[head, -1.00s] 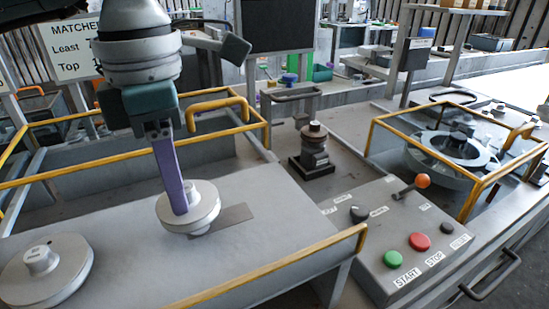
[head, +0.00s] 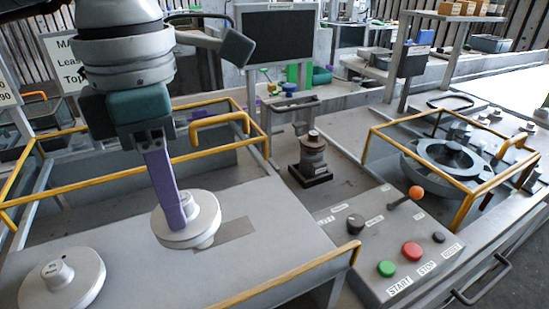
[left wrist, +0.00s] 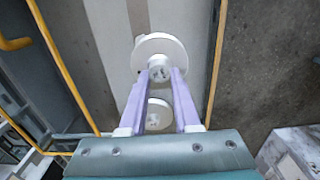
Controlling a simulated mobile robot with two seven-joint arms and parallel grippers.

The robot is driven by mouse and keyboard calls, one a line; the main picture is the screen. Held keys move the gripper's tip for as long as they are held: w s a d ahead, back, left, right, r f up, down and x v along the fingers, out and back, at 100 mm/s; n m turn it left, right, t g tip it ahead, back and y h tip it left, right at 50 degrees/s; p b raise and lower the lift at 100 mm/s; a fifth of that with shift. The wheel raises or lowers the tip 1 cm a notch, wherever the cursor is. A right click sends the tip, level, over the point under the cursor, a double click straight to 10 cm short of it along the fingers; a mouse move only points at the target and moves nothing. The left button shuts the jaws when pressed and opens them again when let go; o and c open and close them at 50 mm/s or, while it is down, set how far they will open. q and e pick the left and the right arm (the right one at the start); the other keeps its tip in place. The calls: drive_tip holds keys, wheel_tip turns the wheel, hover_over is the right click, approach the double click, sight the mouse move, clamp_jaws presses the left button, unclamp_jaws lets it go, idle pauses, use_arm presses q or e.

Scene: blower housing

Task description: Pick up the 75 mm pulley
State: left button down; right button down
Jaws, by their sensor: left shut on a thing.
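A light grey pulley (head: 204,213) with a round flange and raised hub is in my left gripper (head: 178,218), over the grey bench top. Its purple fingers close on the hub, as the left wrist view shows at the pulley (left wrist: 172,46). The pulley looks slightly tilted; the gap under it is hard to judge. A second grey pulley (head: 45,292) lies flat at the lower left, also seen between the fingers in the left wrist view (left wrist: 158,108). No size marking is legible on either pulley. My right gripper is not in view.
Yellow rails (head: 285,284) edge the bench (head: 130,282). A dark strip (head: 235,228) lies beside the held pulley. To the right are a control box (head: 378,235) with buttons and a lever, a dark post fixture (head: 311,160), and a railed, clear-guarded housing (head: 445,160).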

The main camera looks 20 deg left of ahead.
use_arm(q)
drive_tip(key=s+d+r+p, duration=0.1)
drive_tip(key=s+d, duration=0.2)
drive_tip(key=s, duration=0.2)
drive_tip(key=shift+d+r+p, duration=0.15)
drive_tip(key=shift+d+p, duration=0.05)
drive_tip(key=shift+p, duration=0.1)
